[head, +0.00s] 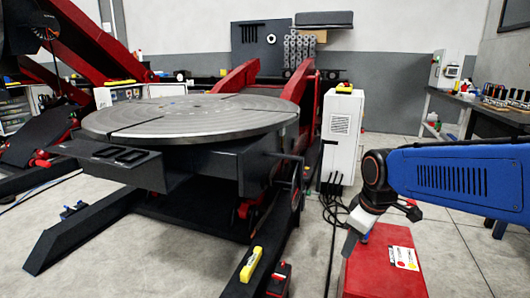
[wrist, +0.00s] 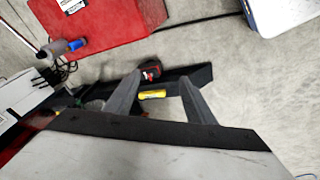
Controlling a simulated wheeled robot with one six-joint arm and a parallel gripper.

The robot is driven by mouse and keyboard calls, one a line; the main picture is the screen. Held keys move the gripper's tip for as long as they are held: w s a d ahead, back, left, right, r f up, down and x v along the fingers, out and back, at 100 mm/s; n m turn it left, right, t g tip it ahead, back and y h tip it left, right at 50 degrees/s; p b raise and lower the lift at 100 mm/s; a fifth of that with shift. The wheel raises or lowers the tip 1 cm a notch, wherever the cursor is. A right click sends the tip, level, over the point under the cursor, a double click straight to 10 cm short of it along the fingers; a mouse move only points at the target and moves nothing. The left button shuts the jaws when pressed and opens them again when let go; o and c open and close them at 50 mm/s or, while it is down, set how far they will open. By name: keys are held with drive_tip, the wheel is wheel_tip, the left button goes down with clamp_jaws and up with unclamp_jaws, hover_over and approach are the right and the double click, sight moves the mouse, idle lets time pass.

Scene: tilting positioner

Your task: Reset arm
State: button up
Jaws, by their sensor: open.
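My blue arm (head: 455,180) reaches in from the right edge in the head view, with a dark, orange-ringed joint at its end. My gripper (head: 350,243) points downward beside the red box, to the right of the positioner. In the wrist view my gripper (wrist: 160,77) shows two grey fingers spread apart with nothing held between them. Beyond the fingers lie a dark beam (wrist: 202,74), a small yellow item (wrist: 152,94) and a small red-and-black item (wrist: 150,70). The positioner's round slotted table (head: 190,117) lies nearly level.
A red box (head: 385,268) stands on the floor by my gripper; it also shows in the wrist view (wrist: 105,25). A white cabinet (head: 341,138) with cables stands behind. Dark positioner legs (head: 85,230) spread over the floor. A workbench (head: 490,112) stands at the right.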

drive_tip(key=s+d+f+m, duration=0.1)
drive_tip(key=s+m, duration=0.3)
drive_tip(key=s, duration=0.5)
drive_tip(key=s+d+f+m+t, duration=0.1)
drive_tip(key=s+d+m, duration=0.3)
drive_tip(key=s, duration=0.5)
drive_tip(key=shift+s+m, duration=0.25)
drive_tip(key=shift+m, duration=0.15)
drive_tip(key=shift+d, duration=0.1)
drive_tip(key=shift+c, duration=0.6)
